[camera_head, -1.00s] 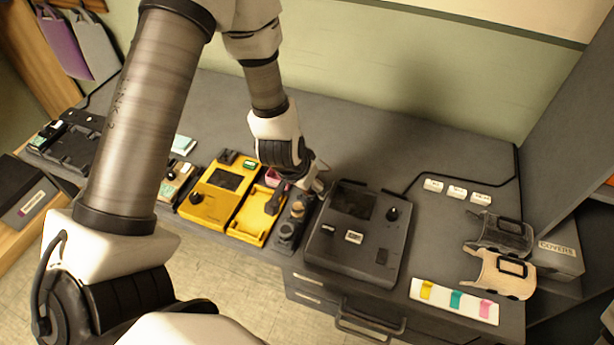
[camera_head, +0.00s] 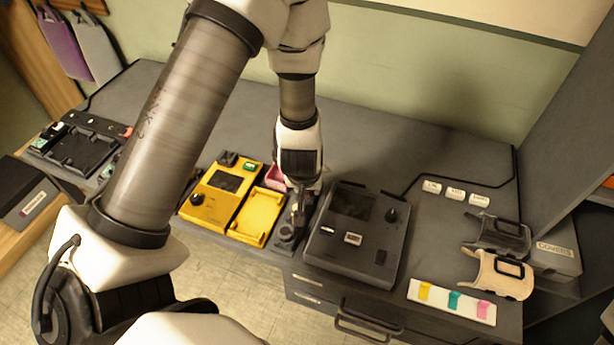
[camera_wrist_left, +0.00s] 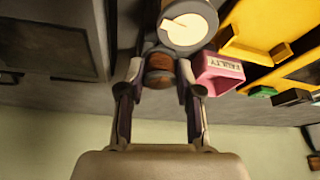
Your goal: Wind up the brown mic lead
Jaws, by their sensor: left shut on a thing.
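In the left wrist view, a brown banded cylinder (camera_wrist_left: 160,68), which looks like the wound brown lead, sits between my left fingertips. My left gripper (camera_wrist_left: 160,75) is shut on it, one finger at each side. In the head view my left gripper (camera_head: 299,208) points down at the dark strip (camera_head: 284,246) between the yellow tray and the dark grey unit; it hides the brown thing there. A round grey piece with a cream disc (camera_wrist_left: 187,24) is just beyond the fingertips in the wrist view. My right gripper is not in view.
A yellow tray (camera_head: 257,216), empty, and a yellow unit (camera_head: 210,200) stand left of the gripper. A pink box marked FAULTY (camera_wrist_left: 218,72) is close beside it. The dark grey unit (camera_head: 355,235) stands close on the right. The bench behind it is clear.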

